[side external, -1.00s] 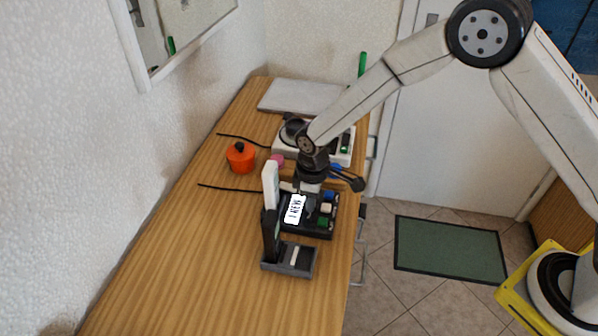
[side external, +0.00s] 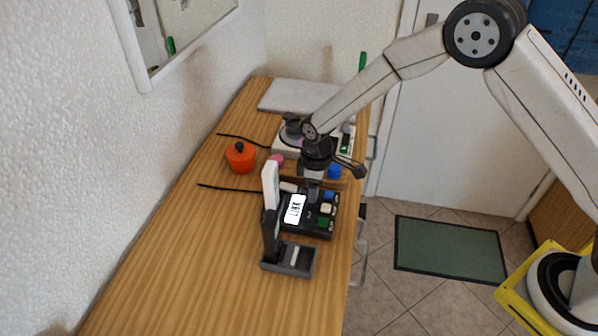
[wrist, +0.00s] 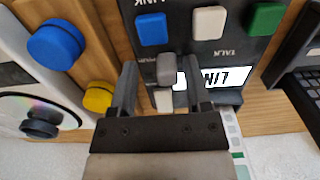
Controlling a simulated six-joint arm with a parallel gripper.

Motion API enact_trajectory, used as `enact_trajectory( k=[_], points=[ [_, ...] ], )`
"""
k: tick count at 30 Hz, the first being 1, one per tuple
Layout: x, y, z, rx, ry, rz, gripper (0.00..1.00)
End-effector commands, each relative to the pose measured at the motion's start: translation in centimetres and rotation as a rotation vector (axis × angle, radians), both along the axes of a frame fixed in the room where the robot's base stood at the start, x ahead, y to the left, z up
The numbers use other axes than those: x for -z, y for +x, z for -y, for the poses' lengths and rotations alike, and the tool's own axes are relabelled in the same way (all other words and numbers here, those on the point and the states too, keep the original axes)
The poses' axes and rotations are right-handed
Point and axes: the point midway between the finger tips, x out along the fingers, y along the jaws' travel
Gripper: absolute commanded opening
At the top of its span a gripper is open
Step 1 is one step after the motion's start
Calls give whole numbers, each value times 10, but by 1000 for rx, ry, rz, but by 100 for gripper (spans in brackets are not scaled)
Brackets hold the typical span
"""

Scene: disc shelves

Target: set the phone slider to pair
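The phone is a dark box (side external: 322,233) on the wooden table, with blue, white and green buttons and a lit display (wrist: 225,76). A grey slider knob (wrist: 170,69) stands on the phone beside the display. My gripper (wrist: 160,72) is over the phone, fingers apart, with the knob between the fingertips and closer to the right one. I cannot tell whether it touches. In the side view my gripper (side external: 312,200) partly hides the phone.
An orange pot (side external: 240,157) and a white disc device (side external: 285,150) stand behind. The table's near left is clear.

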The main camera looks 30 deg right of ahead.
Motion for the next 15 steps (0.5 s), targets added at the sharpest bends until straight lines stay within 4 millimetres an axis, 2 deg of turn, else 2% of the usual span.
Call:
enact_trajectory(
  k=[10,15],
  points=[
    [-2,-1,-1,-1,0,-3,62],
    [-12,-1,-2,-1,1,-2,62]
  ],
)
